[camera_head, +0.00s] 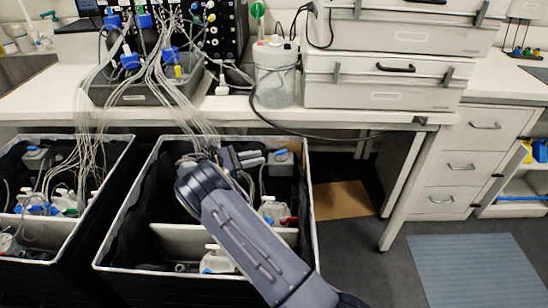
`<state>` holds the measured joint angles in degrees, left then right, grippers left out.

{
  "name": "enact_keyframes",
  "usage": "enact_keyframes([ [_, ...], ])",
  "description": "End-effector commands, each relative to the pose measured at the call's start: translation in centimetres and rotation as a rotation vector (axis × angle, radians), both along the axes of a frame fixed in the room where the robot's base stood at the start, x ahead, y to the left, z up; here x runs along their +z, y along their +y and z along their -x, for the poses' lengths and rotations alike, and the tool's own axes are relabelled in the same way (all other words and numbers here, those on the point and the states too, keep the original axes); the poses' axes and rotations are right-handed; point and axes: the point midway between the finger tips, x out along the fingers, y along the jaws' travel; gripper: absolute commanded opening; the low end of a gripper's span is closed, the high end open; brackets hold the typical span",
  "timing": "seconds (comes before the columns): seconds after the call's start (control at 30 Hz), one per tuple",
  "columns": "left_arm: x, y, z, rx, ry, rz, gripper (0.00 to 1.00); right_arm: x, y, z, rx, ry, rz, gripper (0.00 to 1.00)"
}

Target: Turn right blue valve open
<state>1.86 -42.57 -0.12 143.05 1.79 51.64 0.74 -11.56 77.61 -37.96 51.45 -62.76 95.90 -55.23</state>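A small blue valve (281,155) sits on top of a grey block at the back right inside the right-hand crate (308,200). A similar small blue piece (32,148) shows in the left-hand crate. My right gripper (256,159) is over the back of the right-hand crate, just left of the blue valve. It appears apart from the valve. Its fingers are small and partly hidden by my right arm, so I cannot tell whether they are open or shut. My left gripper is not in view.
Bundles of thin tubes (180,95) hang from blue-capped bottles (130,60) in a grey tray into both crates, close to my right gripper. The white bench edge (360,118) overhangs behind. Clear bottles stand in the crates.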

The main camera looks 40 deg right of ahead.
Motion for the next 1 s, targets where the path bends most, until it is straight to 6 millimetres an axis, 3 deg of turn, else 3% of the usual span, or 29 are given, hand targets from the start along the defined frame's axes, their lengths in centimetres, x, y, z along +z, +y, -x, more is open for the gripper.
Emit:
enact_keyframes([
  [0.17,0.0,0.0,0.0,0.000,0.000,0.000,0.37,-0.4,0.0,-0.5,0.022,0.030,0.041,0.21],
  [0.6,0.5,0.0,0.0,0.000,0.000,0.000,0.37,-0.4,-6.1,1.4,0.021,0.027,0.037,0.21],
  [1.0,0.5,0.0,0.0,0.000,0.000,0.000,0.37,-0.5,-6.8,1.7,0.022,0.027,0.037,0.18],
])
